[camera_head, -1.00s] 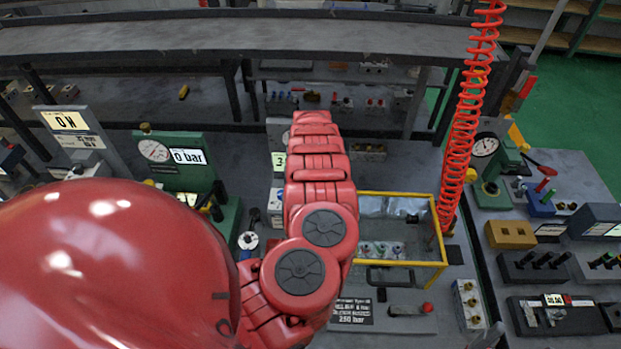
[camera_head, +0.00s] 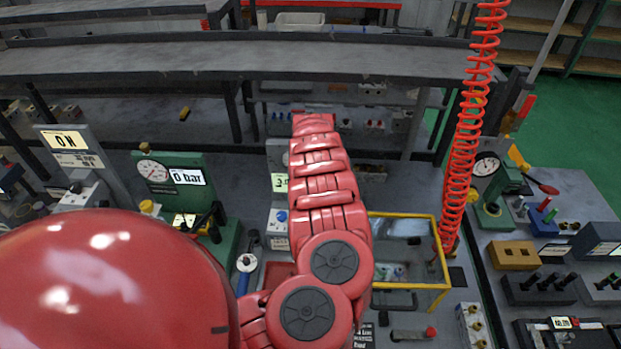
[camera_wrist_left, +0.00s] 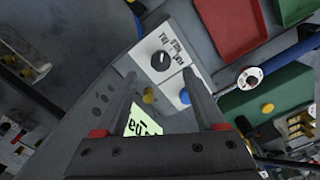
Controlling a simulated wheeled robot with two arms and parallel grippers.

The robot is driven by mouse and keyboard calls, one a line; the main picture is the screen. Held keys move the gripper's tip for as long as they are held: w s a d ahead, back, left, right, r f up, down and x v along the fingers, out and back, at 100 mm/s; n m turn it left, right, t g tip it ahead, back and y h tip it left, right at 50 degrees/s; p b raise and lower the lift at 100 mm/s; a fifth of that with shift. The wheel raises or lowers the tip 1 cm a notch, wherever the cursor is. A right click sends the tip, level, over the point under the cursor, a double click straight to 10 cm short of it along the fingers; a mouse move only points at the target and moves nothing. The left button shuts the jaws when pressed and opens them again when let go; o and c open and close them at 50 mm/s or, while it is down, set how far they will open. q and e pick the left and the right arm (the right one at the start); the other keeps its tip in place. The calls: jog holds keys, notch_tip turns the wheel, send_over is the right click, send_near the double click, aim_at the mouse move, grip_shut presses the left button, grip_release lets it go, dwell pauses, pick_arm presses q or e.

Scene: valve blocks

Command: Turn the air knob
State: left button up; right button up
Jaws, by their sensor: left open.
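No knob is legibly marked air, so I cannot tell which one is meant. In the left wrist view a round black knob (camera_wrist_left: 160,61) sits on a white labelled plate, with a blue knob (camera_wrist_left: 184,96) and a yellow knob (camera_wrist_left: 148,97) nearby. My left gripper (camera_wrist_left: 158,72) is open and empty. Its fingertips appear on either side of the black knob; contact is not visible. In the head view a panel (camera_head: 280,183) with a blue knob (camera_head: 281,216) stands beside my red arm, which hides the gripper. My right gripper is not in view.
A green gauge block (camera_head: 175,174) reading 0 bar and an ON sign (camera_head: 66,141) stand to the left. A yellow frame (camera_head: 404,215) and a red coiled hose (camera_head: 468,130) are to the right. A red tray (camera_wrist_left: 232,25) lies near the fingers in the wrist view.

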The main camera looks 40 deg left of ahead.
pick_arm(q)
notch_tip(320, 180, up, 12)
jog(key=p, duration=0.7)
jog(key=shift+s+f, duration=0.1)
jog(key=shift+s, duration=0.05)
